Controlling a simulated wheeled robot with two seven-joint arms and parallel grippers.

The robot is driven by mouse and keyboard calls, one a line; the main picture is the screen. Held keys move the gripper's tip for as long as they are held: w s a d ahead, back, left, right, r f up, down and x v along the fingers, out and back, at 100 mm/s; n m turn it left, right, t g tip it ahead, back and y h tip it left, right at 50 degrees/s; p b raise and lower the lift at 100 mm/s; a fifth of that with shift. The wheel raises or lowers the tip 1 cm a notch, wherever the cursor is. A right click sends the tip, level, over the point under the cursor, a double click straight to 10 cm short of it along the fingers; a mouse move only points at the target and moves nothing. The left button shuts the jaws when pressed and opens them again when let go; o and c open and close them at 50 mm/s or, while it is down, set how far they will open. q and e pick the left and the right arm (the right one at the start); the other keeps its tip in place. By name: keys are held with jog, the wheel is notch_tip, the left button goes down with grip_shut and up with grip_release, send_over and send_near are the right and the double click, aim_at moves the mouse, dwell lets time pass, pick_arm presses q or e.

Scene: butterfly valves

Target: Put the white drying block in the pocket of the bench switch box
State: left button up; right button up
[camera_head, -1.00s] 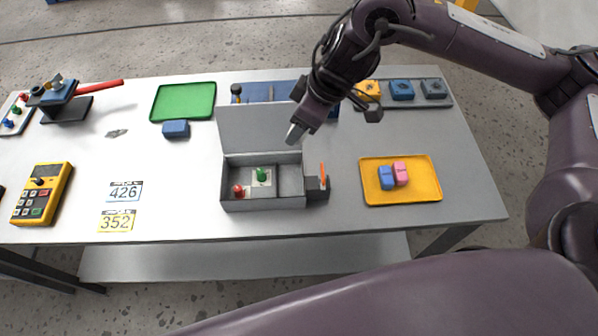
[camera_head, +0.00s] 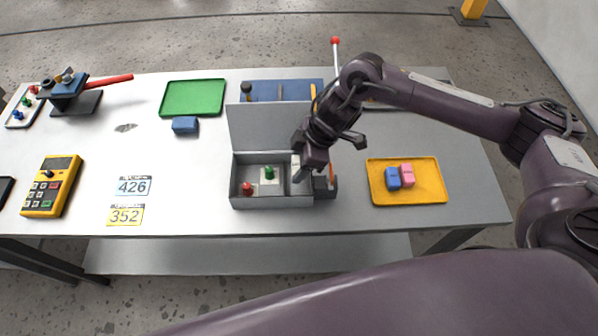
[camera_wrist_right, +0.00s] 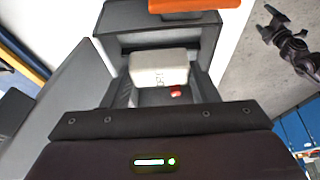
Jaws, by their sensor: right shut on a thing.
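The grey bench switch box (camera_head: 270,202) stands near the front of the table with its lid (camera_head: 262,128) raised. A red knob (camera_head: 247,188) and a green knob (camera_head: 268,173) are inside it. My right gripper (camera_head: 298,174) points down over the box's right-hand part, which it largely hides. It is shut on the white drying block (camera_wrist_right: 160,70), which sits between the fingers in the right wrist view, with printed marks on its face. The block's clearance from the box floor cannot be told. My left gripper is not in view.
A dark housing with an orange lever (camera_head: 331,174) adjoins the box's right side, close to the gripper. A yellow tray (camera_head: 430,181) with blue and pink blocks lies to the right. A green tray (camera_head: 194,98) and a blue block (camera_head: 185,125) lie at back left.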

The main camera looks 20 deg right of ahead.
notch_tip(320, 180, down, 5)
jog(key=shift+p, duration=0.3)
jog(key=shift+f, duration=0.35)
jog(key=shift+f, duration=0.1)
jog(key=o, duration=1.1)
jog(key=shift+c, duration=0.2)
jog(key=shift+r, duration=0.3)
jog(key=b+v, duration=0.1)
jog(key=v, duration=1)
jog(key=shift+d+r, duration=0.2)
jog(key=shift+r, duration=0.1)
